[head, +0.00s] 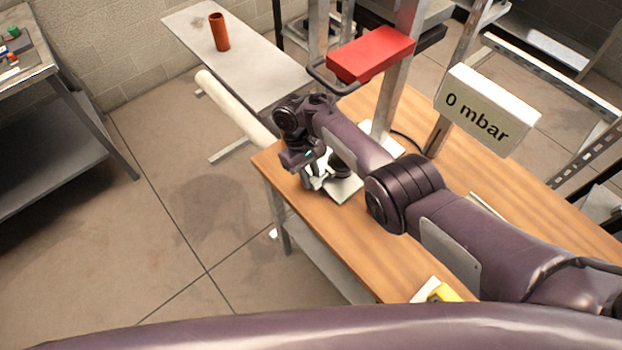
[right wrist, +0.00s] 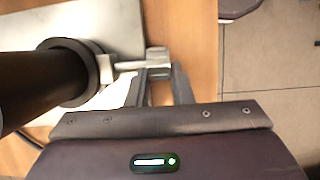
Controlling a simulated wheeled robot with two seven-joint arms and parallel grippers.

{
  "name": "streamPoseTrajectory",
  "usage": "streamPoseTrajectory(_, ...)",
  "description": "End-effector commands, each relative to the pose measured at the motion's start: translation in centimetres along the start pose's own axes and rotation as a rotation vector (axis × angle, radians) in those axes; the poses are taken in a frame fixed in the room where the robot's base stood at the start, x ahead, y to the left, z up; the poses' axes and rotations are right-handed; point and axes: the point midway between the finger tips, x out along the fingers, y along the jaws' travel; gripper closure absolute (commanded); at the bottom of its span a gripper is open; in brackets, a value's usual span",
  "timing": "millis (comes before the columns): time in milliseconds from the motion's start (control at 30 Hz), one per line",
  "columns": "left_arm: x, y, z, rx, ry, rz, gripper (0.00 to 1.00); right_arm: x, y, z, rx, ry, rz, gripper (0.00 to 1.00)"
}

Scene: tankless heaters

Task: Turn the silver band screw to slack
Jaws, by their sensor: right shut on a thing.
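The silver band screw (right wrist: 130,65) sticks out sideways from a dark collar around a black upright pipe (right wrist: 25,85) in the right wrist view. Its pale block-like head (right wrist: 157,55) lies at the fingertips of my right gripper (right wrist: 158,74), which is shut on it. In the head view my right gripper (head: 317,180) is low over the far left corner of the wooden bench, beside a white plate (head: 345,190). My wrist hides most of the pipe and the screw there. My left gripper is not in view.
A red box (head: 371,54) on a metal post and a "0 mbar" display (head: 486,110) stand above the wooden bench (head: 345,245). A yellow item (head: 443,293) lies at the near edge. A grey table (head: 250,65) holds an orange cylinder (head: 219,32). Open floor lies left.

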Motion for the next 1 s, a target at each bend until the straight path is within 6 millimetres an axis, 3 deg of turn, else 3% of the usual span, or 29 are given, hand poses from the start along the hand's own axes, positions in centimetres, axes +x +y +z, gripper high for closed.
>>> streamPoseTrajectory(600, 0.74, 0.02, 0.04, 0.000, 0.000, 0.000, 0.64, 0.20, -0.08, -0.07, 0.001, -0.035, -0.003, 1.00)
streamPoseTrajectory(633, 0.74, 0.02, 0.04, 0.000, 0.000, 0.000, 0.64, 0.20, -0.07, -0.06, 0.001, -0.035, -0.003, 0.76)
streamPoseTrajectory(767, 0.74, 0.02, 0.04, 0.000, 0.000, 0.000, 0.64, 0.17, -0.04, -0.06, 0.001, -0.035, -0.002, 0.59)
streamPoseTrajectory(1000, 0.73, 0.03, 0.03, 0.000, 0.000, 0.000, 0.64, 0.11, 0.01, -0.07, 0.002, -0.034, -0.001, 0.58)
